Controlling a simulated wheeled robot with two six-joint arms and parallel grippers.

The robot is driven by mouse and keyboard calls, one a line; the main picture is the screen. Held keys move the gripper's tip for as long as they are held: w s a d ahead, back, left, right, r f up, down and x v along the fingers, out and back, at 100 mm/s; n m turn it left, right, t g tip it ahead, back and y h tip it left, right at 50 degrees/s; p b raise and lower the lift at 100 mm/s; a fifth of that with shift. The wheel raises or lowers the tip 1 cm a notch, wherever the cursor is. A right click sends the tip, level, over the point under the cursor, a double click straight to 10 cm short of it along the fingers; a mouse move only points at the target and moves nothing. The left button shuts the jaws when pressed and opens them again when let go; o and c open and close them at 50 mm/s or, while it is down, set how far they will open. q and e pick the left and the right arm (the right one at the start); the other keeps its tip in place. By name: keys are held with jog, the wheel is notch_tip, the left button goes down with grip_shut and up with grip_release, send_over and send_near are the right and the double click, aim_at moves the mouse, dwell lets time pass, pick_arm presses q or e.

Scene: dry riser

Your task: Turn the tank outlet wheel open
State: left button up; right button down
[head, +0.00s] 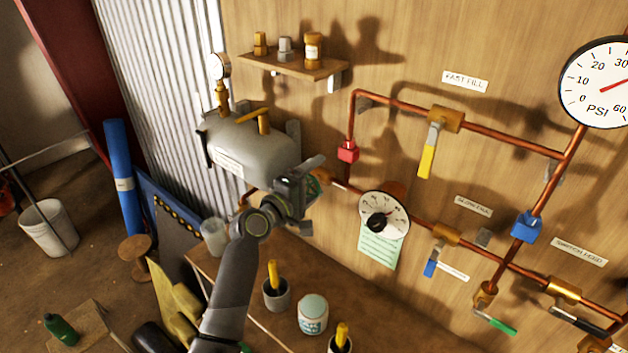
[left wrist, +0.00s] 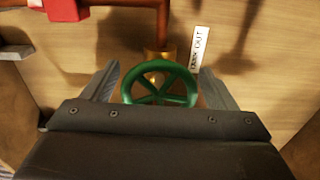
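The tank outlet wheel is a green spoked handwheel (left wrist: 160,90) on a brass valve body, beside a label (left wrist: 199,47) reading TANK OUT. In the left wrist view my left gripper (left wrist: 158,75) is open, with one finger on each side of the wheel. Narrow gaps seem to show between fingers and rim; I cannot tell whether either touches. In the head view my left gripper (head: 312,195) is below and right of the grey tank (head: 255,148) and hides most of the wheel (head: 319,182). My right gripper is not in view.
Copper pipes (head: 400,103) run along the wooden wall, with a yellow-handled valve (head: 428,150) and a red fitting (head: 347,151). A round dial (head: 384,215) sits just right of the gripper. A bench below holds a white jar (head: 312,314) and pots with yellow-handled items.

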pick_arm(q)
jog(key=b+v, duration=0.4)
jog(key=v, duration=1.3)
jog(key=shift+s, duration=0.15)
jog(key=shift+a, duration=0.1)
